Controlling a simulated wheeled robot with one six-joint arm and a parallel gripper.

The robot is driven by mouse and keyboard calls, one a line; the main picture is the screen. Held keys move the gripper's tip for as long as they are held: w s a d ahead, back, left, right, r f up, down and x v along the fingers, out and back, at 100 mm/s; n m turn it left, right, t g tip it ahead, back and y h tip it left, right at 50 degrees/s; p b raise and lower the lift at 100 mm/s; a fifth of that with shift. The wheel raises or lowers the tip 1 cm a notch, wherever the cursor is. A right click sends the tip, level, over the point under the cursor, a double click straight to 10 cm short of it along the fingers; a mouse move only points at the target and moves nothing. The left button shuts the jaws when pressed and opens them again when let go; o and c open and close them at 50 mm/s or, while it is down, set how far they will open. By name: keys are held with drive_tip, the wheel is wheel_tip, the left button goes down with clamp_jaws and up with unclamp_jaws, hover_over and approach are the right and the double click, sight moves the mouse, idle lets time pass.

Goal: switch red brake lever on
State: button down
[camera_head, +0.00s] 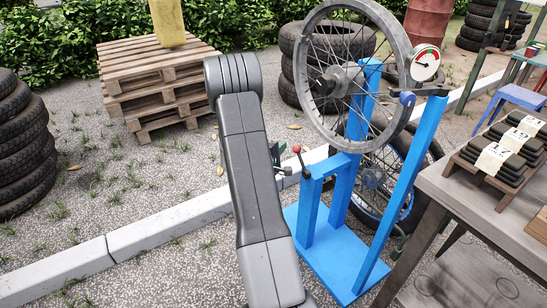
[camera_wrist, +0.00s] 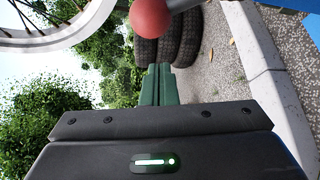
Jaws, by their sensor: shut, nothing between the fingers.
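The red brake lever shows as a red ball knob (camera_head: 297,149) on a thin dark rod, beside the blue wheel stand (camera_head: 345,262). In the wrist view the red knob (camera_wrist: 151,18) is large, at the top centre, with part of its grey rod to the right. My gripper (camera_head: 277,155) is mostly hidden behind my arm in the head view, just left of the knob. In the wrist view my gripper (camera_wrist: 158,68) has its green fingers together and empty, pointing to just below the knob. A small gap shows there in the picture; I cannot tell the depth between them.
A spoked wheel (camera_head: 310,78) is mounted on the stand, with a round gauge (camera_head: 425,62) at its right. A workbench (camera_head: 440,190) with dark blocks stands at right. Pallets (camera_head: 160,90) and stacked tyres (camera_head: 18,150) stand left. A kerb (camera_head: 150,235) crosses the gravel.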

drive_tip(key=shift+s+d+r+b, duration=0.2)
drive_tip(key=shift+s+d+r, duration=0.05)
drive_tip(key=shift+s+d, duration=0.35)
drive_tip(key=shift+s+d+r+b, duration=0.2)
drive_tip(key=shift+s+d, duration=0.3)
drive_tip(key=shift+s, duration=0.1)
drive_tip(key=shift+s+r, duration=0.1)
drive_tip(key=shift+r, duration=0.05)
